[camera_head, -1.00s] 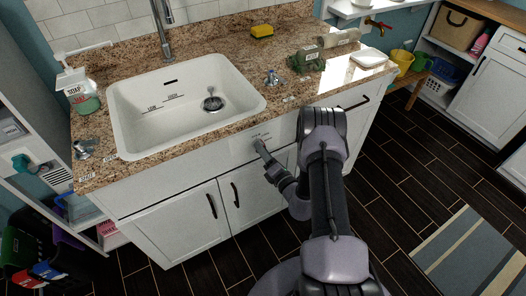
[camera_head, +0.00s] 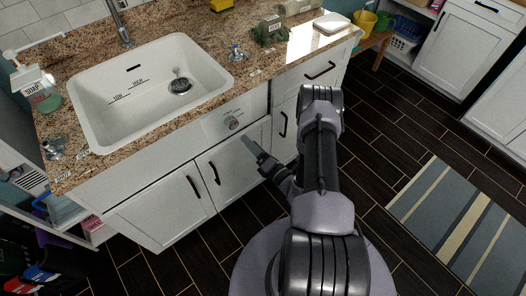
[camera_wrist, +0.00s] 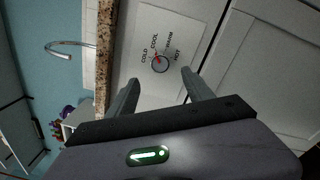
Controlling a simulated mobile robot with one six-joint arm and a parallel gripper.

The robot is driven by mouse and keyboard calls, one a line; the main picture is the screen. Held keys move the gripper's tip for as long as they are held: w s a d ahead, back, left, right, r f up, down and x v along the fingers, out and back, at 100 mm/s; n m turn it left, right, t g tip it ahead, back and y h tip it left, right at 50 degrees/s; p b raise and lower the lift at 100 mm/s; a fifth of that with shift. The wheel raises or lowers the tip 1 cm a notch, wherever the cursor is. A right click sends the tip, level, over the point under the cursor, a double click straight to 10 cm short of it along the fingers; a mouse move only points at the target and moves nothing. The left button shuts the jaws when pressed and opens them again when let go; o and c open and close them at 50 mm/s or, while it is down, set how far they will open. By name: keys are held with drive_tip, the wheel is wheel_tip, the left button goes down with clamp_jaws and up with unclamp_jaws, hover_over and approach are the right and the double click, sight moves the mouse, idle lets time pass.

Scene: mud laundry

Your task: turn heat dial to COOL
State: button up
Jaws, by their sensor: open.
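The heat dial (camera_head: 233,123) is a small round knob on a pale plate in the cabinet front below the sink. In the wrist view the dial (camera_wrist: 160,64) shows a red mark at its upper left, pointing roughly toward COOL. The words COLD, COOL, WARM and HOT are set around it. My gripper (camera_head: 248,144) is in front of the cabinet, below and right of the dial, apart from it. In the wrist view my gripper (camera_wrist: 160,77) is open and empty, its fingers on either side of the dial's line of sight.
The white sink (camera_head: 100,130) is set in a speckled counter (camera_head: 190,112) above the dial. Cabinet doors with dark handles (camera_head: 215,172) are below. A striped rug (camera_head: 465,215) lies on the dark floor at right. Clear floor lies between rug and cabinets.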

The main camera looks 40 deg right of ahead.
drive_tip(key=s+p, duration=0.1)
drive_tip(key=s, duration=0.6)
drive_tip(key=shift+s+d+f, duration=0.15)
drive_tip(key=shift+s, duration=0.15)
drive_tip(key=w+a+r+n+g+y, duration=0.2)
drive_tip(key=a+r+n+g+y, duration=0.3)
drive_tip(key=a+r+n+y, duration=0.45)
drive_tip(key=w+a+r+n+g+y, duration=0.1)
drive_tip(key=a+r+n+g+y, duration=0.45)
drive_tip(key=r+n, duration=0.55)
drive_tip(key=s+a+r+n+g+h, duration=0.3)
drive_tip(key=s+a+r+n+g, duration=0.45)
drive_tip(key=a+n, duration=0.2)
drive_tip(key=s+d+r+n+t+h, duration=0.3)
drive_tip(key=s+r+n+t+h, duration=0.2)
drive_tip(key=n, duration=0.8)
drive_tip(key=s+r+h, duration=0.3)
drive_tip(key=r+h, duration=0.1)
drive_tip(key=h, duration=0.1)
drive_tip(key=shift+s+d+h, duration=0.2)
drive_tip(key=shift+h, duration=0.1)
